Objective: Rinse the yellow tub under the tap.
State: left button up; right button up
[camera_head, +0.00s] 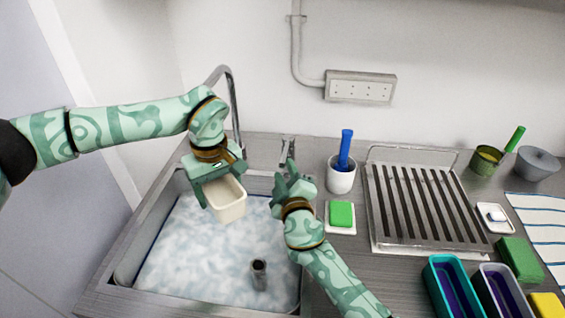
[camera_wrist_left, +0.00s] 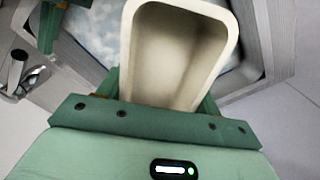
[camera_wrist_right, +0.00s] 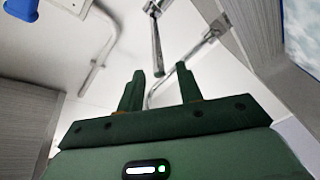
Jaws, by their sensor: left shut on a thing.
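The tub (camera_head: 228,205), pale cream-yellow, is held above the foamy sink (camera_head: 128,262) by my left gripper (camera_head: 219,180). In the left wrist view the tub (camera_wrist_left: 142,75) sits between the fingers, its open mouth facing the camera and its inside looking empty. The tap's tall curved spout (camera_head: 232,95) rises behind my left gripper; its outlet is hidden and no water stream shows. My right gripper (camera_head: 288,172) is near the tap lever (camera_head: 284,148). In the right wrist view its fingers (camera_wrist_right: 160,88) are apart and empty, with the lever (camera_wrist_right: 157,45) beyond them.
A dark upright pipe (camera_head: 259,272) stands in the sink water. Right of the sink are a white pot with a blue-handled brush (camera_head: 341,180), a green sponge (camera_head: 341,213) on a white dish and a drying rack (camera_head: 385,215). Coloured tubs (camera_head: 437,285) stand at front right.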

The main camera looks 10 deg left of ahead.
aim_at(283, 160)
jog(key=x, duration=0.3)
jog(key=shift+w+a, duration=0.1)
jog(key=shift+w, duration=0.6)
